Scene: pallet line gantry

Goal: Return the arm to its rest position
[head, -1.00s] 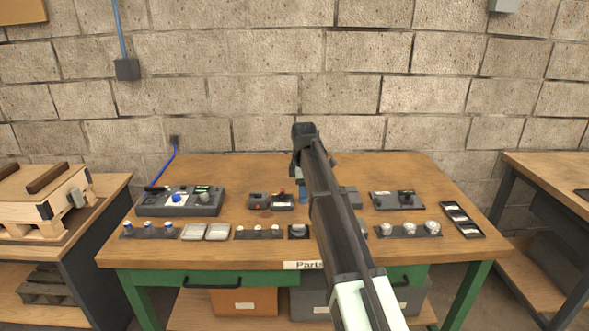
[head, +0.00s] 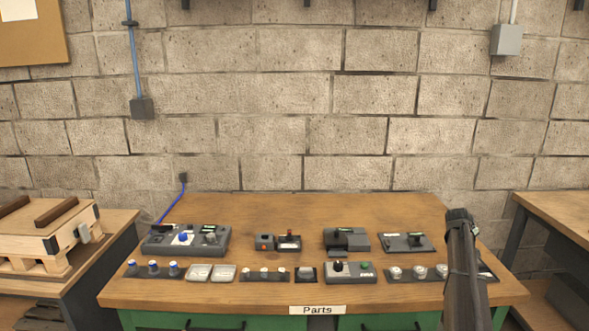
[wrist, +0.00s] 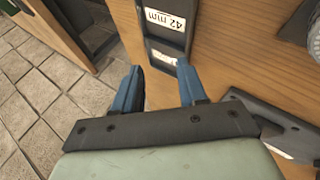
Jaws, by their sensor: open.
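My arm (head: 465,262) stands over the right end of the wooden bench in the head view; its gripper cannot be made out there. In the wrist view my gripper (wrist: 160,84) has two blue fingers spread apart with nothing between them. The fingers are near the bench edge, beside a black slotted tray (wrist: 175,38) with a "42 mm" label. How high they are above the bench I cannot tell.
A wooden pallet model (head: 45,243) stands left. The bench's back strip is clear.

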